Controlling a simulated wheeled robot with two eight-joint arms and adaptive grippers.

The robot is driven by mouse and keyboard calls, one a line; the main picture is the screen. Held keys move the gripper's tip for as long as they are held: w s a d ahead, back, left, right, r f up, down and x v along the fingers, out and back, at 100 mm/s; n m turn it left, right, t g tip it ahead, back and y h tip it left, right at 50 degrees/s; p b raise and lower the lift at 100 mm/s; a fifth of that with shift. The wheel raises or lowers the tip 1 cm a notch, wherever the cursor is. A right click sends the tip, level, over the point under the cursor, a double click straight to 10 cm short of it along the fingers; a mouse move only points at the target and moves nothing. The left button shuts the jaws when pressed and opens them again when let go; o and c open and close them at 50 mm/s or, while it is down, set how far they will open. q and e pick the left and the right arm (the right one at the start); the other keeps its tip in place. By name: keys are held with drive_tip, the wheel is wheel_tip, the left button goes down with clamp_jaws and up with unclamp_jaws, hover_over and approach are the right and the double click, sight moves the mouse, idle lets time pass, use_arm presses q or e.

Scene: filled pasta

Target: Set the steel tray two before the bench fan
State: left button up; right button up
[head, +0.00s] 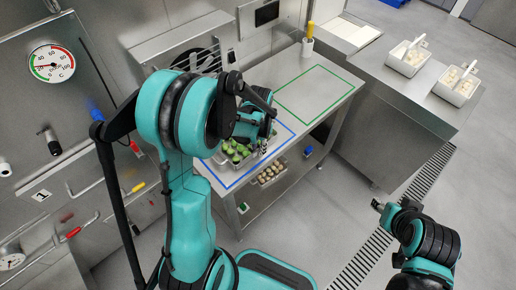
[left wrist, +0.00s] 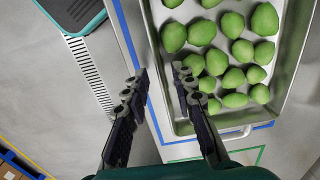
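A steel tray (left wrist: 210,126) holds several green filled pasta pieces; I can read no number on it. In the head view the green pasta (head: 236,152) sits inside the blue outline on the bench, partly hidden by my left arm. My left gripper (left wrist: 157,82) is open. Its fingers are on either side of the tray's near long rim, one outside and one over the inside; contact cannot be told. The bench fan (head: 208,62) has a dark grille and stands behind the bench, partly hidden by my arm. My right gripper (head: 382,208) is far right, small and unclear, away from the bench.
A green outline (head: 308,92) on the bench's right part is empty. Another tray (head: 271,174) with pale pieces is on the lower shelf. A side counter (head: 405,85) carries two white tubs (head: 407,62) with scoops.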

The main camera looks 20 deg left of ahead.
use_arm(q)
wheel_tip(320, 180, up, 10)
drive_tip(key=r+p, duration=0.1)
drive_tip(key=p, duration=0.2)
drive_tip(key=s+d+r+n+t, duration=0.2)
drive_tip(key=s+d+r+t, duration=0.1)
drive_tip(key=s, duration=0.3)
drive_tip(key=s+d+r+n+t, duration=0.2)
drive_tip(key=s+d+r+t, duration=0.1)
drive_tip(key=s+r+t, duration=0.1)
drive_tip(key=s+r, duration=0.1)
drive_tip(key=s, duration=0.1)
drive_tip(key=shift+s, duration=0.3)
drive_tip(key=shift+d+r, duration=0.1)
